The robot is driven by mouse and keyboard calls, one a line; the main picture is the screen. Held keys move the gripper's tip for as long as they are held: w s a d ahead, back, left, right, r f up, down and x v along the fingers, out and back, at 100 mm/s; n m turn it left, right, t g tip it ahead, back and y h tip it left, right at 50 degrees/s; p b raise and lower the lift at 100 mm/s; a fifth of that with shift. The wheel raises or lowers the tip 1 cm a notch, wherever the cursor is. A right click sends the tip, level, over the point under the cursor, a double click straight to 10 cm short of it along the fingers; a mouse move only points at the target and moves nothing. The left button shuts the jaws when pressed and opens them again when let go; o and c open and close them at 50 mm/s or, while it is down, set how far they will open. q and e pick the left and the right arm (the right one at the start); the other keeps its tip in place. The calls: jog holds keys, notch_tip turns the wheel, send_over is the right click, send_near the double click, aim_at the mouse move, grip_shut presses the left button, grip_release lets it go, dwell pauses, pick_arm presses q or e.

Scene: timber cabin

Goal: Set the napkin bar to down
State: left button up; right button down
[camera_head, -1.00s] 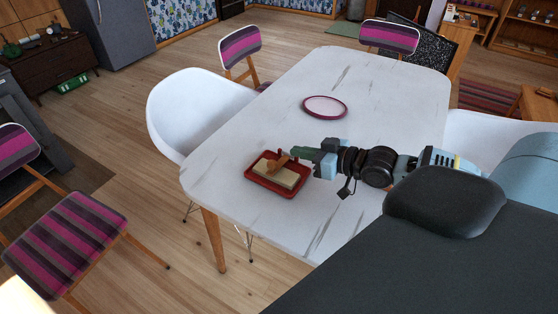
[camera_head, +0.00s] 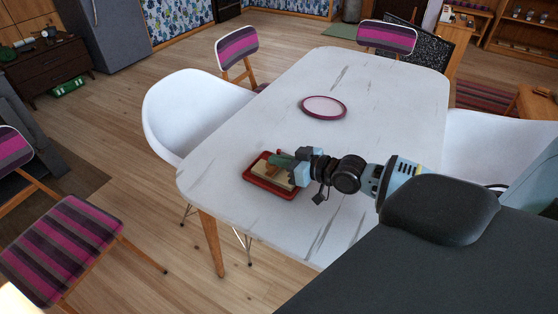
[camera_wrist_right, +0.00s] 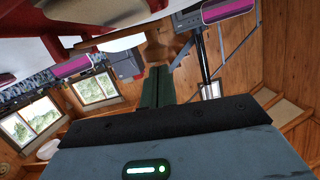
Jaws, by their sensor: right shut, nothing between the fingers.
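The napkin holder, a red tray (camera_head: 268,187) with pale napkins (camera_head: 272,177) on it, sits near the left front edge of the white table. Its brown wooden napkin bar (camera_wrist_right: 160,46) shows just beyond my fingertips in the right wrist view; in the head view my gripper mostly covers it. My right gripper (camera_head: 280,160) is shut and empty, with its green fingers over the holder. The fingers (camera_wrist_right: 157,88) point at the bar in the right wrist view. I cannot tell whether they touch it. My left gripper is not in view.
A round plate with a dark red rim (camera_head: 324,107) lies farther back on the table (camera_head: 235,150). A white chair (camera_head: 190,105) stands at the left side and another (camera_head: 495,145) at the right. The tabletop around the plate is clear.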

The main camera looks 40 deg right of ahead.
dwell(0.3)
jog(key=shift+s+a+f+b, duration=0.1)
jog(key=shift+a+f+b, duration=0.1)
jog(key=shift+f, duration=0.4)
jog(key=shift+s+a+f+b, duration=0.1)
jog(key=shift+a+f, duration=0.05)
jog(key=shift+f, duration=0.4)
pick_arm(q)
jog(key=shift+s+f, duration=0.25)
pick_arm(e)
jog(key=shift+f, duration=0.1)
notch_tip(320, 180, up, 6)
jog(key=f+p, duration=0.1)
jog(key=p, duration=0.2)
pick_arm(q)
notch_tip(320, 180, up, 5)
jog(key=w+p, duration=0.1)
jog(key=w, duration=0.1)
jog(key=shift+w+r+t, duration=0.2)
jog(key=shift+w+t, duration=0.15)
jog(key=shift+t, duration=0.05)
pick_arm(e)
jog(key=v, duration=0.9)
jog(key=shift+s, duration=0.4)
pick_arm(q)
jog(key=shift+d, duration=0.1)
pick_arm(e)
jog(key=shift+d, duration=0.1)
